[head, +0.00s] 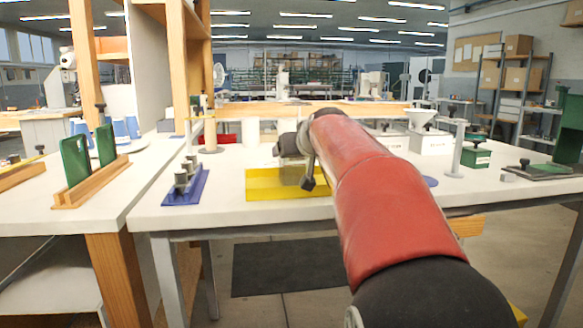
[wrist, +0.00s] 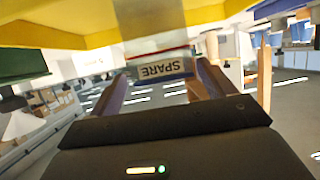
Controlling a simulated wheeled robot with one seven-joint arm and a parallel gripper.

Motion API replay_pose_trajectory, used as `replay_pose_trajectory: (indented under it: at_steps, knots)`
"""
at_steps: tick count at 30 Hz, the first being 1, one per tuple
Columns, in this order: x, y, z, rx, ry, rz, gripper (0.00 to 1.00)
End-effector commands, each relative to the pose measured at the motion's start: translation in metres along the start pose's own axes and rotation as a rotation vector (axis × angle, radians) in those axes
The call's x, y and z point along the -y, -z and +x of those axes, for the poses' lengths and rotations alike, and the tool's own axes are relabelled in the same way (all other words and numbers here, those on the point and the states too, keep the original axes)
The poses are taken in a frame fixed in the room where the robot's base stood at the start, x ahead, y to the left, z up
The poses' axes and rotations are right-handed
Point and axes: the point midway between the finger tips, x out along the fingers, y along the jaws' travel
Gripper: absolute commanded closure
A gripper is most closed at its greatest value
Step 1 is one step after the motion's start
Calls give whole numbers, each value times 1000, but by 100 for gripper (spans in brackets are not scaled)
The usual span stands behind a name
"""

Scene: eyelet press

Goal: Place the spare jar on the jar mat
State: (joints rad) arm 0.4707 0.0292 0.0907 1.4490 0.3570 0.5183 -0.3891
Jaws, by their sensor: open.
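The spare jar shows in the wrist view as a pale, clear body with a white label (wrist: 160,70) reading SPARE. It appears upside down there, between the two fingers of my gripper (wrist: 160,88). The jaws are open, one finger on each side of the jar. I cannot tell which mat is the jar mat.
A blue rack (head: 187,196) with grey cylinders stands left of the yellow mat. A blue round piece (head: 430,182) lies to the right, partly hidden by my arm. A grey post (head: 456,150) and a green box (head: 476,157) stand further right. The table's front edge is close.

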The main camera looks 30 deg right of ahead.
Motion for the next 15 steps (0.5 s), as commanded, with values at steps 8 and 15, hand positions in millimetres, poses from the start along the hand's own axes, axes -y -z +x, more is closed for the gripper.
replay_pose_trajectory:
  at_steps: [8,15]
  knots:
    - [5,-3,39,3,1,-1,18]
    - [5,-4,44,0,0,-1,18]
